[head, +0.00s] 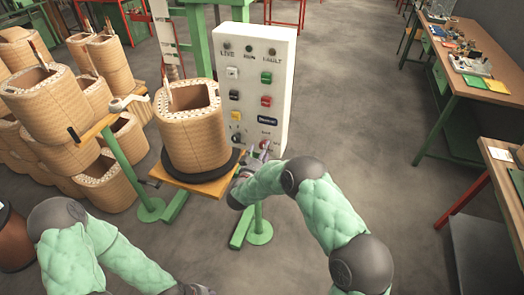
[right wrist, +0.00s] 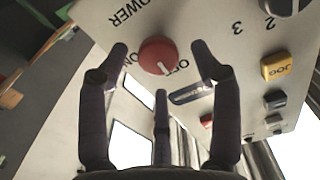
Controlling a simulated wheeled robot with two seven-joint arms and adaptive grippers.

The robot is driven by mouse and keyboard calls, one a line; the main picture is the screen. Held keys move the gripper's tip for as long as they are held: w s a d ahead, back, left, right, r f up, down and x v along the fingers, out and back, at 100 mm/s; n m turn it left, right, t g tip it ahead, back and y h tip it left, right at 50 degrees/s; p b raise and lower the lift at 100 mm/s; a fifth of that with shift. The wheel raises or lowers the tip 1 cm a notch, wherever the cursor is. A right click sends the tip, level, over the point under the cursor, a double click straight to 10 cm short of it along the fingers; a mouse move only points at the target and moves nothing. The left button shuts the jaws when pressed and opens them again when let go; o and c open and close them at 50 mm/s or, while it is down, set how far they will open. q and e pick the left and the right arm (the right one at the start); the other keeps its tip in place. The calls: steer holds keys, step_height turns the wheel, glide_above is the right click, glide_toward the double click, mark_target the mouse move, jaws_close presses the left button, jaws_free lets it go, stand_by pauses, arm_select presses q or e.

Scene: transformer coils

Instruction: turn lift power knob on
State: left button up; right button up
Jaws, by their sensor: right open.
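The red round power knob (right wrist: 157,55) is on the white control panel (right wrist: 215,25), by the labels POWER, ON and OFF, which appear turned in the right wrist view. Its white mark points to the lower right, nearer OFF than ON. My right gripper (right wrist: 160,60) is open, with one finger on each side of the knob and a third finger below. I cannot tell whether any finger touches it. In the head view, my right gripper (head: 255,158) is at the panel's lower front and largely covers the knob.
A large wound coil (head: 192,135) stands on a yellow platform (head: 210,188) just left of my right gripper. Other panel buttons are above the gripper. More coils (head: 45,100) are stacked at the left. Workbenches (head: 445,95) stand at the right, with clear floor between.

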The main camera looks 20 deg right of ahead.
steer(key=shift+w+d, duration=0.35)
steer(key=shift+w, duration=0.15)
steer(key=shift+r, duration=0.1)
steer(key=c, duration=1.1)
